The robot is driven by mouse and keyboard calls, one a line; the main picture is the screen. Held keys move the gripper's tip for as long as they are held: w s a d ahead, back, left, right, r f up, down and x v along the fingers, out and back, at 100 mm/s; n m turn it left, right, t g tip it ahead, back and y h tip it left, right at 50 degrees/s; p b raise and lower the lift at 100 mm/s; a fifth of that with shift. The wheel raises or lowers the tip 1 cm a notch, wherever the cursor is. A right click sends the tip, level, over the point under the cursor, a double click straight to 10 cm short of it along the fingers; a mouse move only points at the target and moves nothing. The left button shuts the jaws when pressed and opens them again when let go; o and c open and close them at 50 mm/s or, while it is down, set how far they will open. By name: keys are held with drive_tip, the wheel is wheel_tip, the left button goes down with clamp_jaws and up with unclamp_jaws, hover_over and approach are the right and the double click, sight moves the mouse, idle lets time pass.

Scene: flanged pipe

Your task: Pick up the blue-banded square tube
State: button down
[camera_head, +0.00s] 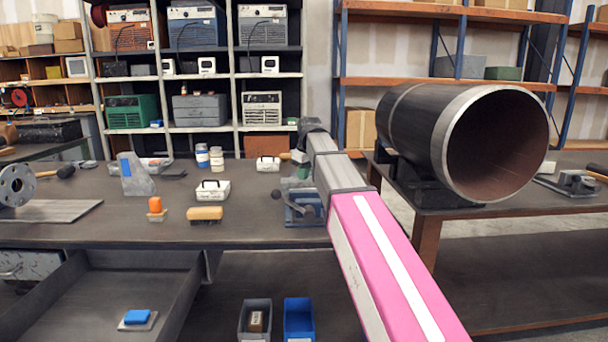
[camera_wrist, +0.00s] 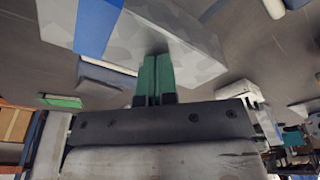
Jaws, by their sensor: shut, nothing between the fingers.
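The grey, mottled square tube with a blue band (camera_head: 140,182) rests on the left workbench, towards its left side. In the wrist view the tube (camera_wrist: 180,40) lies large across the top, its blue band (camera_wrist: 98,25) left of my fingers. My gripper (camera_wrist: 155,62) has green fingers, shut together with nothing between them. The fingertips overlap the tube's near edge in the wrist view; I cannot tell whether they touch it. In the head view my arm reaches over the bench to the right of the tube, and the gripper is hard to make out.
The workbench (camera_head: 110,222) also bears an orange-capped bottle (camera_head: 156,209), a brush (camera_head: 205,213), a white box (camera_head: 213,190), jars (camera_head: 216,158) and a blue vise (camera_head: 304,208). A flanged part (camera_head: 17,186) stands at left. A large pipe (camera_head: 420,125) lies on the right table.

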drive_tip(key=shift+s+f, duration=0.25)
drive_tip(key=shift+f, duration=0.25)
drive_tip(key=shift+s+d+f, duration=0.15)
drive_tip(key=shift+s+d, duration=1.7)
drive_tip(key=shift+s, duration=0.15)
drive_tip(key=shift+w+d+r, duration=0.1)
drive_tip(key=shift+r, duration=0.75)
